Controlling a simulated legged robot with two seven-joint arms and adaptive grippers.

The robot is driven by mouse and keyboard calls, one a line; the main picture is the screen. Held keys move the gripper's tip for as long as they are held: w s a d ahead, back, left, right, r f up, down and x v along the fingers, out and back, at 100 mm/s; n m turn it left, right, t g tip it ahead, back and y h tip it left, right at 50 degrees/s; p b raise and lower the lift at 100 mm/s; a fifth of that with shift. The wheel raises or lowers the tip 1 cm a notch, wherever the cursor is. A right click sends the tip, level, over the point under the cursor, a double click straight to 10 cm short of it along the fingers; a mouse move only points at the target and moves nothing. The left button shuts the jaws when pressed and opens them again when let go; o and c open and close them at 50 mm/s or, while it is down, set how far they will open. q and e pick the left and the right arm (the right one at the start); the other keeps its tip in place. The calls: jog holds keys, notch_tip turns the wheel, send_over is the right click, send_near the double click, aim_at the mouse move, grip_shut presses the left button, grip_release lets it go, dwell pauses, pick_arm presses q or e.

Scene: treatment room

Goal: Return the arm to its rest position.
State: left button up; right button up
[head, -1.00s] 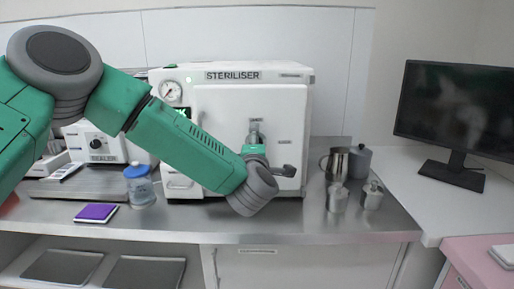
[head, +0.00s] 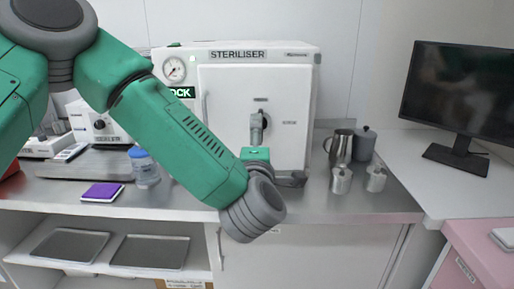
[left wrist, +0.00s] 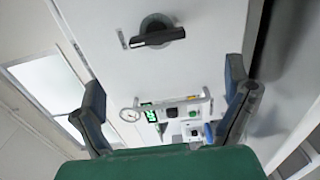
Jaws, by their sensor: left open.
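My left arm crosses the head view from the left, with its grey wrist low in front of the white steriliser (head: 225,80). The left gripper shows only as a small dark part (head: 292,180) beside the wrist, in front of the steriliser's lower edge. In the left wrist view the gripper (left wrist: 168,108) has its two fingers wide apart with nothing between them. The steriliser door (head: 285,95) looks closed. Its handle (head: 258,125) stands upright in the head view, and the dark handle (left wrist: 157,37) also shows in the wrist view, clear of the fingers. My right gripper is not in view.
Metal jugs and canisters (head: 341,180) stand right of the steriliser. A blue-lidded jar (head: 145,168), a purple pad (head: 102,192) and a sealer (head: 98,125) are on the left. A monitor (head: 460,95) stands at the right. Trays (head: 68,245) lie on the shelf below.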

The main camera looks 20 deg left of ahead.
pick_arm(q)
jog(key=shift+s, duration=0.5)
jog(key=shift+f, duration=0.15)
jog(key=s+f+m+g+h, duration=0.2)
jog(key=s+f+m, duration=0.2)
jog(key=f, duration=0.5)
jog(key=s+f+m+g+h, duration=0.25)
jog(key=f+m, duration=0.25)
jog(key=f, duration=0.4)
jog(key=s+f+m+g+h, duration=0.25)
jog(key=s+f+m, duration=0.2)
jog(key=f, duration=0.45)
jog(key=s+a+f+m+g, duration=0.2)
jog(key=s+a+f+g, duration=0.1)
jog(key=s, duration=0.5)
jog(key=s+a+f+m+g+y, duration=0.1)
jog(key=s+a+f+m+g, duration=0.2)
jog(key=s, duration=0.5)
jog(key=s+a+f+m+g+y, duration=0.1)
jog(key=s+a+f+m+g, duration=0.2)
jog(key=s+f, duration=0.3)
jog(key=s+a, duration=0.1)
jog(key=s, duration=0.2)
jog(key=shift+a+f+g, duration=0.2)
jog(key=shift+a+g, duration=0.2)
